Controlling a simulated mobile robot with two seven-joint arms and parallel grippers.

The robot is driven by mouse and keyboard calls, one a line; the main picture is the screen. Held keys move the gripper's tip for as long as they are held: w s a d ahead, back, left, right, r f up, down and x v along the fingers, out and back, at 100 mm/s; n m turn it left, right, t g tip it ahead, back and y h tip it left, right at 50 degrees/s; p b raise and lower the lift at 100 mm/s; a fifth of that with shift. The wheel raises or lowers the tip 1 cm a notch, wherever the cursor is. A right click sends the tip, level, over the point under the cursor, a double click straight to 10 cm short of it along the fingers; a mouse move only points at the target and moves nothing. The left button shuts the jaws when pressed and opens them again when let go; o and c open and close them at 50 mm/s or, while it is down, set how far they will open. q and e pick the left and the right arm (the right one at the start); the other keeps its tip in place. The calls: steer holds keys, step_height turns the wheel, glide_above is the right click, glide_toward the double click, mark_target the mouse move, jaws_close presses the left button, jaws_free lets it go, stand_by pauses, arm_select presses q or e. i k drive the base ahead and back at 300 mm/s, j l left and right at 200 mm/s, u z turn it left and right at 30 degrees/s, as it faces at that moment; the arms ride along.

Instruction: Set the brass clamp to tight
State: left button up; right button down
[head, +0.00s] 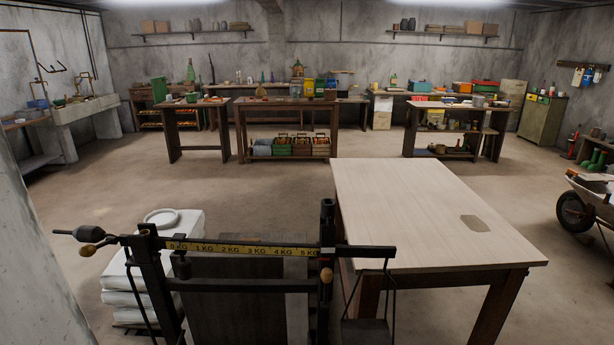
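The beam scale (268,285) stands in the near foreground, with a dark beam running across it. A yellow strip (243,251) on the beam is marked from 0 KG to 5 KG. A small brass-coloured knob (87,250) hangs below the beam's left end, beside a dark rounded weight (90,234). Another brass-brown knob (326,275) sits on the right post. I cannot tell which of these is the brass clamp, or whether it is tight or loose. Neither of my grippers is in view.
A pale wooden table (400,200) stands right of the scale, with a greyish patch on top. White stacked sacks (125,300) lie behind the scale's left side. A wheelbarrow (575,211) is at the far right. Open floor (190,185) lies beyond, before the back workbenches.

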mark_target(87, 251)
steer(key=l+u, duration=0.3)
steer(key=u, duration=0.2)
steer(key=k+l+u, duration=0.1)
steer(key=l+u, duration=0.2)
steer(key=u, duration=0.2)
steer(key=k+l+u, duration=0.15)
steer(key=l+u, duration=0.15)
steer(key=u, duration=0.2)
